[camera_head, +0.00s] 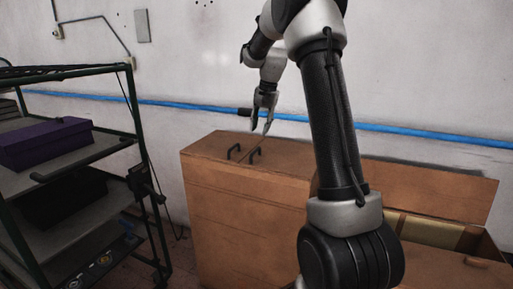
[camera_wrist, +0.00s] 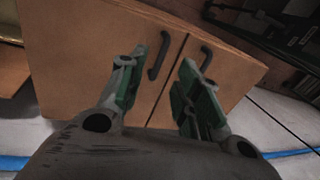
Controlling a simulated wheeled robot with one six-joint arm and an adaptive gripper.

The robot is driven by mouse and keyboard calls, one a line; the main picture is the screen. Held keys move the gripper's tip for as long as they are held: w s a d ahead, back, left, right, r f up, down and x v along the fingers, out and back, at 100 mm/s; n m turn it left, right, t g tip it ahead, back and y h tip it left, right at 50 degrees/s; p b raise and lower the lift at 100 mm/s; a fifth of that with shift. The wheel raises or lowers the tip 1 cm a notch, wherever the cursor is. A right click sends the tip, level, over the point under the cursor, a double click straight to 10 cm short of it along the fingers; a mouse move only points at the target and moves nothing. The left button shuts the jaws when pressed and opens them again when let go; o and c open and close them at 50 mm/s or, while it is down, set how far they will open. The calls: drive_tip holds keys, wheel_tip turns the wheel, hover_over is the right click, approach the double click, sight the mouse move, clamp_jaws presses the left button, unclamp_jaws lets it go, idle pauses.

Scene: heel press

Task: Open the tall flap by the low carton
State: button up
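A tall brown carton (camera_head: 215,215) stands against the wall, with two shut flaps on top. The flap by the low carton (camera_head: 290,160) has a black handle (camera_head: 254,155); that handle also shows in the wrist view (camera_wrist: 159,56). The other flap has its own black handle (camera_head: 233,151), in the wrist view at right (camera_wrist: 206,57). My gripper (camera_head: 261,129) is open above the back of the carton top, fingers downward. In the wrist view my gripper (camera_wrist: 164,60) has the nearer flap's handle between its fingers in the picture; its height above the handle is unclear.
A low brown carton (camera_head: 485,263) stands at right with its top open and a raised panel (camera_head: 430,188) behind. A dark green rack (camera_head: 135,115) with a purple box (camera_head: 45,143) stands at left. A blue pipe (camera_head: 420,133) runs along the wall behind.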

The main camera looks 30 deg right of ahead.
sight(256, 149)
drive_tip(key=shift+m, duration=0.3)
drive_tip(key=w+f, duration=0.1)
drive_tip(key=f, duration=0.2)
drive_tip(key=w+f, duration=0.1)
drive_tip(key=f, duration=0.2)
drive_tip(key=w+f, duration=0.1)
drive_tip(key=f, duration=0.3)
drive_tip(key=shift+w+d, duration=0.15)
drive_tip(key=shift+w, duration=0.25)
clamp_jaws()
